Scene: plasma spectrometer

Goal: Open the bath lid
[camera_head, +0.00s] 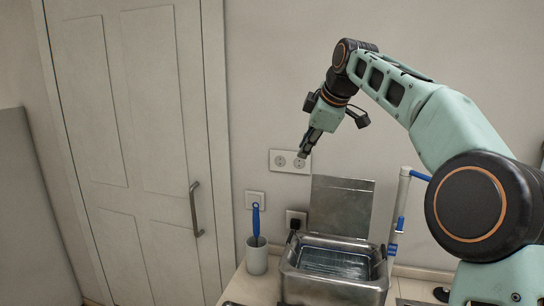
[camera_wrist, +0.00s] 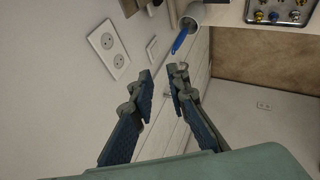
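The metal bath (camera_head: 335,285) stands on the counter at the bottom middle of the head view. Its lid (camera_head: 341,205) stands upright at the back edge, so the bath is open and its inside shows. My gripper (camera_head: 304,153) is above and a little left of the lid, apart from it, pointing down and left. In the wrist view my gripper (camera_wrist: 160,85) has its two fingers apart with nothing between them. The bath and lid do not show in the wrist view.
A white and blue stand (camera_head: 399,210) rises to the right. Wall sockets (camera_head: 290,161) are close behind my gripper. A closed door (camera_head: 140,150) is at left.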

